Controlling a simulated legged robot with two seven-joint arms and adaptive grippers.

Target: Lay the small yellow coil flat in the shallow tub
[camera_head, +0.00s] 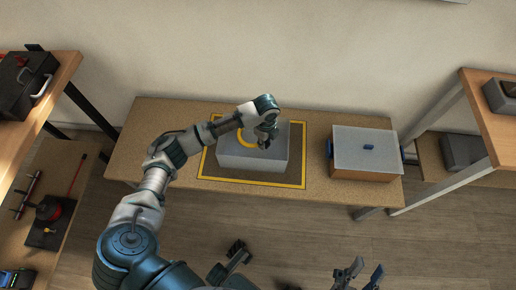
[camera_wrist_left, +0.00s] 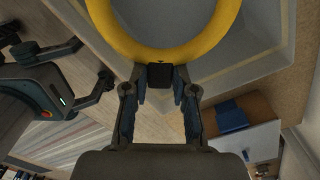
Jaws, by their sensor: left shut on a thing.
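The small yellow coil (camera_head: 243,139) is a ring held over the left-middle part of the grey shallow tub (camera_head: 253,161). My left gripper (camera_head: 266,140) is shut on the coil and hides part of it. In the left wrist view the coil (camera_wrist_left: 165,52) arcs across the top at the gripper's tips, with the grey tub (camera_wrist_left: 240,58) behind it. I cannot tell whether the coil touches the tub floor. My right gripper (camera_head: 362,275) is low at the bottom edge of the head view, fingers apart and empty, well away from the tub.
The tub stands inside a yellow-bordered rectangle (camera_head: 304,160) on the wooden table (camera_head: 128,158). A box with a pale lid and blue handle (camera_head: 368,147) stands to its right. Shelves flank both sides; a black case (camera_head: 27,75) is on the left one.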

